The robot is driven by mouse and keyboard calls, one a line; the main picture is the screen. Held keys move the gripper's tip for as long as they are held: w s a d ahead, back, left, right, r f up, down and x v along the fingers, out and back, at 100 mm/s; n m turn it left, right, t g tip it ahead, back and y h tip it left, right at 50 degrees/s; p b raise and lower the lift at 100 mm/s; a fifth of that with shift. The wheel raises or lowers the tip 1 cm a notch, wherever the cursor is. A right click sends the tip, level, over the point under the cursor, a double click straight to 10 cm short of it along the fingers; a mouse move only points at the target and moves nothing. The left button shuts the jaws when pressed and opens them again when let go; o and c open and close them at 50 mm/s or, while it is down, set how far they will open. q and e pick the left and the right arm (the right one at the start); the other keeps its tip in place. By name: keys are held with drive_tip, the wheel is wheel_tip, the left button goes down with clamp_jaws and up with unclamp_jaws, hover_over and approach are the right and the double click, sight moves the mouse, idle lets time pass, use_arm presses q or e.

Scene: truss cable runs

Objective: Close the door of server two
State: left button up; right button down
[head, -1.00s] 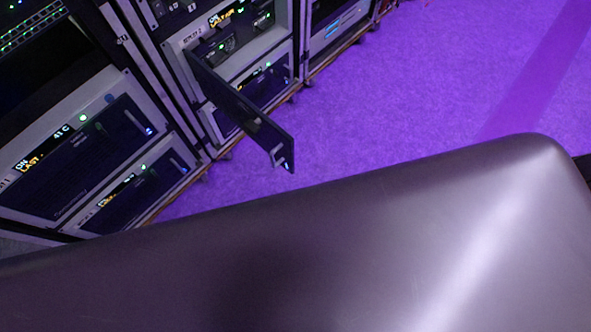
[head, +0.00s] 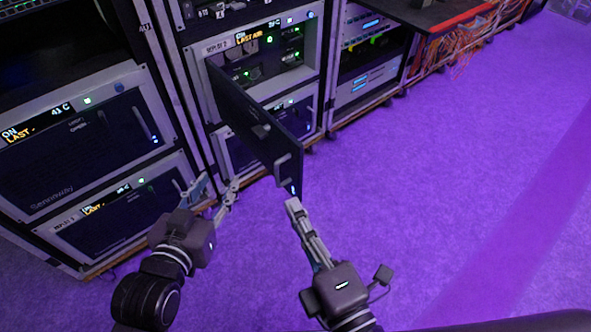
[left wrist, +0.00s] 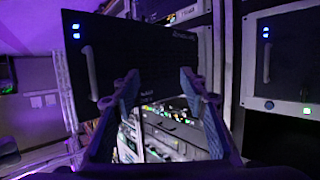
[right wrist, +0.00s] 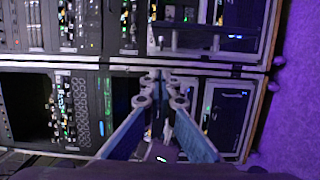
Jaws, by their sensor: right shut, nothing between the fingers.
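The door of server two (head: 258,125) is a dark panel with a handle near its free edge. It stands swung out from the server labelled "REPLAY 2" (head: 300,65), whose front shows behind it. My left gripper (head: 216,190) is open and empty, left of and below the door's free end. In the left wrist view a dark door panel (left wrist: 85,60) with a handle and blue lights stands beyond the open fingers (left wrist: 158,80). My right gripper (head: 292,203) is shut and empty, just below the door's free corner; I cannot tell whether they touch. Its closed fingertips (right wrist: 160,80) show in the right wrist view.
Server units with closed dark fronts (head: 75,150) stand left of the open door. Another rack (head: 370,60) stands to the right, with orange cables (head: 465,45) further off. The purple floor (head: 430,190) is clear to the right.

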sight(292, 161)
use_arm(q)
drive_tip(key=shift+f, duration=0.15)
use_arm(e)
drive_tip(key=shift+w+a, duration=0.2)
drive_tip(key=shift+w, duration=5.5)
use_arm(q)
drive_tip(key=shift+a, duration=0.1)
